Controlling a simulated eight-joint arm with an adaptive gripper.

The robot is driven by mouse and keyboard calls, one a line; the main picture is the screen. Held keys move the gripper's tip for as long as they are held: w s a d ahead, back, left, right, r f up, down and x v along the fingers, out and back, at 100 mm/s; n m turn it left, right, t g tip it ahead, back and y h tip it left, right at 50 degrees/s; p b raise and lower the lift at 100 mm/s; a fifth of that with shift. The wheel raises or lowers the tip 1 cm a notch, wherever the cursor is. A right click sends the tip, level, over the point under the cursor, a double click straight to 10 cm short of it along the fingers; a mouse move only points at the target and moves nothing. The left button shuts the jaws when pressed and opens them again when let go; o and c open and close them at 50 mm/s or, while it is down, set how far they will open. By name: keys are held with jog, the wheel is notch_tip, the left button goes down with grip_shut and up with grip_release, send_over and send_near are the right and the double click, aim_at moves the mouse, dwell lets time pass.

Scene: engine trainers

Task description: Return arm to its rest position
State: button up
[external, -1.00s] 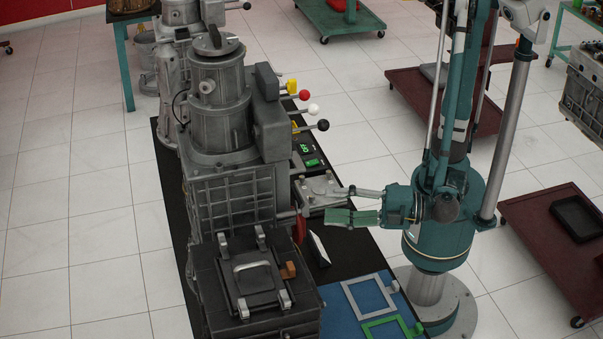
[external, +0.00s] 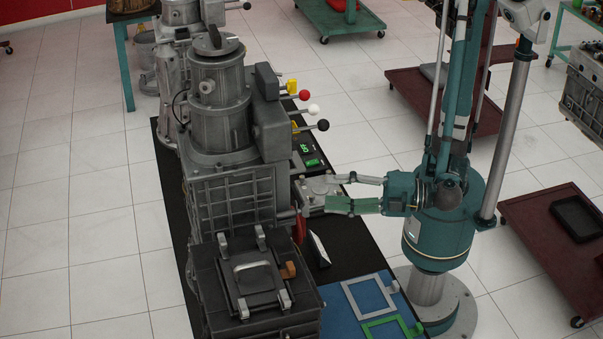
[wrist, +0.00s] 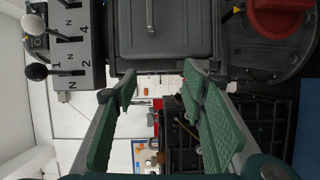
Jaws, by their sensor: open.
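My gripper (external: 338,192) is open and empty in the external view, pointing left toward the grey engine trainer (external: 232,195). In the wrist view its two green-padded fingers (wrist: 160,95) are spread, with nothing between them. The fingertips overlap a small grey metal ledge on the trainer's side in the external view; I cannot tell whether they touch it. My arm stands upright on its round base at the right.
Levers with red, white (external: 312,109) and black knobs stick out above my gripper. A black box with a handle (external: 262,280) stands at the front. A blue mat (external: 345,325) bears white and green frames. A dark red cart (external: 550,240) stands at the right.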

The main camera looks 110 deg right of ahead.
jog(key=s+d+m+g+y+p, duration=0.15)
jog(key=d+m+g+p, duration=0.45)
jog(key=d, duration=1.5)
jog(key=s+d+r+m+g+y+p, duration=0.3)
jog(key=s+d+r+m+y+p, duration=0.2)
jog(key=s+d+p, duration=0.4)
jog(key=shift+s+r+m+p, duration=0.9)
jog(key=shift+s+m+p, duration=0.1)
jog(key=shift+s+p, duration=0.55)
jog(key=shift+y, duration=0.25)
dwell(1.5)
